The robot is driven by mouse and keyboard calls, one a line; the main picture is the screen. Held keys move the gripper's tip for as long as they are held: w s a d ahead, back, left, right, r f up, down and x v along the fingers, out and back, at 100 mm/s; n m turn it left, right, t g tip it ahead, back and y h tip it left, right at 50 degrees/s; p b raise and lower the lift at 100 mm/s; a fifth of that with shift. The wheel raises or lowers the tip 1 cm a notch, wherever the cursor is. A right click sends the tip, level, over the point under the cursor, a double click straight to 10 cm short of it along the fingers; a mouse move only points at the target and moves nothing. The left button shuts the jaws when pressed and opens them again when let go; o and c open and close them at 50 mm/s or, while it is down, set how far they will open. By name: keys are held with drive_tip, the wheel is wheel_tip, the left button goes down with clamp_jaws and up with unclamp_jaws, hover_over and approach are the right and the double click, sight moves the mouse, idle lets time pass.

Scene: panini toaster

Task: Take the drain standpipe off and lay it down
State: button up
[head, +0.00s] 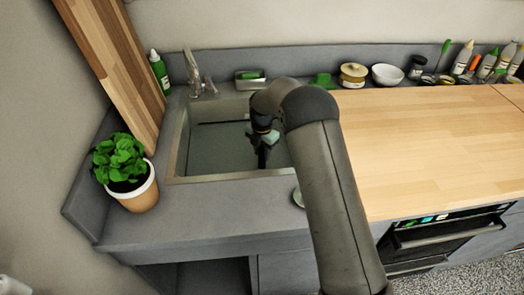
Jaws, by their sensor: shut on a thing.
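The sink (180,140) is a grey basin set in the counter, left of the wooden worktop. My gripper (262,160) points down inside the sink's outline, near its right side. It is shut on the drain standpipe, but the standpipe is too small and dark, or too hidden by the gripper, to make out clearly. I cannot tell whether the standpipe still sits in the drain or is lifted. The drain is not visible. My arm crosses the sink's right edge and hides part of it.
A faucet (199,82) stands behind the sink, with a small tray (250,80) beside it. A green bottle (158,72) and potted plant (126,172) stand left. The worktop (430,125) is largely clear.

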drive_tip(key=shift+c, duration=0.9)
drive_tip(key=shift+r, duration=0.1)
drive_tip(key=shift+r, duration=0.2)
drive_tip(key=shift+r+p, duration=0.5)
drive_tip(key=shift+r, duration=0.65)
drive_tip(key=shift+r, duration=0.1)
drive_tip(key=shift+r, duration=0.3)
